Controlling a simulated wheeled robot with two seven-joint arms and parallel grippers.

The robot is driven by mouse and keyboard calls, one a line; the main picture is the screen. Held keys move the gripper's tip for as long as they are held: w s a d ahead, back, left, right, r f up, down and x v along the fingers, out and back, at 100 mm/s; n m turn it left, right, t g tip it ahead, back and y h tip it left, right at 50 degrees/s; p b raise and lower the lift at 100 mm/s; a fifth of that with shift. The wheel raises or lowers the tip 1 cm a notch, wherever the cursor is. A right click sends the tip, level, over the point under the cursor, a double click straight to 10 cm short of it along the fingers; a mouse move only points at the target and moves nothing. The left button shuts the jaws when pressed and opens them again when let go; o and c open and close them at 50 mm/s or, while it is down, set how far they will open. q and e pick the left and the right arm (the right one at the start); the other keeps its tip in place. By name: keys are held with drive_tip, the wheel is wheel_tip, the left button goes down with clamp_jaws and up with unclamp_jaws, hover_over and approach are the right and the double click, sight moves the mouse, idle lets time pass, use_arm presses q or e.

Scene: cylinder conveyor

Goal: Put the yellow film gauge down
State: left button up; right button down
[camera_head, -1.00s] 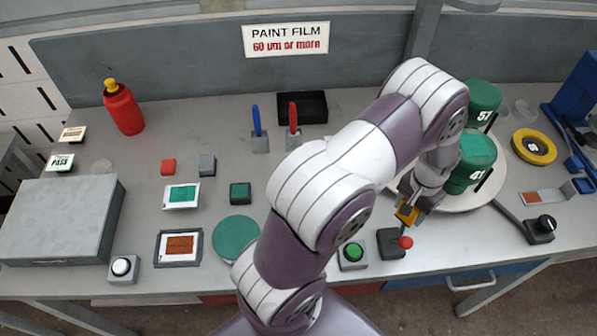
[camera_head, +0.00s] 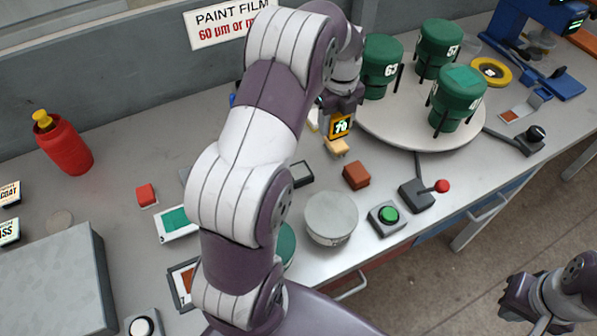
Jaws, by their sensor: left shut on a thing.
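The yellow film gauge (camera_head: 341,126) has a small lit display that seems to read 70 and a pale yellow foot. My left gripper (camera_head: 342,105) is shut on it and holds it just left of the turntable (camera_head: 400,134), pointing down. Whether the foot touches the table I cannot tell. My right gripper (camera_head: 515,300) is empty-looking at the lower right, off the table's front edge; its fingers are too unclear to tell their opening.
Green cans (camera_head: 458,100) stand on the turntable. A brown-red block (camera_head: 356,175), a grey disc (camera_head: 331,217), a green button (camera_head: 388,215) and a red-knobbed lever (camera_head: 420,192) lie in front. A red bottle (camera_head: 64,145) stands far left. My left arm hides the table's middle.

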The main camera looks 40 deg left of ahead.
use_arm(q)
drive_tip(key=s+a+f+p, duration=0.1)
drive_tip(key=s+f, duration=0.1)
drive_tip(key=s+a+f+p, duration=0.1)
drive_tip(key=s+a, duration=0.1)
drive_tip(key=s, duration=0.1)
drive_tip(key=s+a+f+p, duration=0.1)
drive_tip(key=s+f, duration=0.1)
drive_tip(key=s, duration=0.1)
drive_tip(key=shift+a+f, duration=0.15)
drive_tip(key=shift+f, duration=0.2)
wheel_tip(320, 180, down, 4)
drive_tip(key=shift+s+r+p, duration=0.1)
drive_tip(key=shift+p, duration=0.2)
drive_tip(key=shift+f, duration=0.3)
use_arm(e)
drive_tip(key=shift+r, duration=0.8)
use_arm(q)
drive_tip(key=o, duration=0.9)
drive_tip(key=shift+f, duration=0.1)
drive_tip(key=shift+o, duration=0.2)
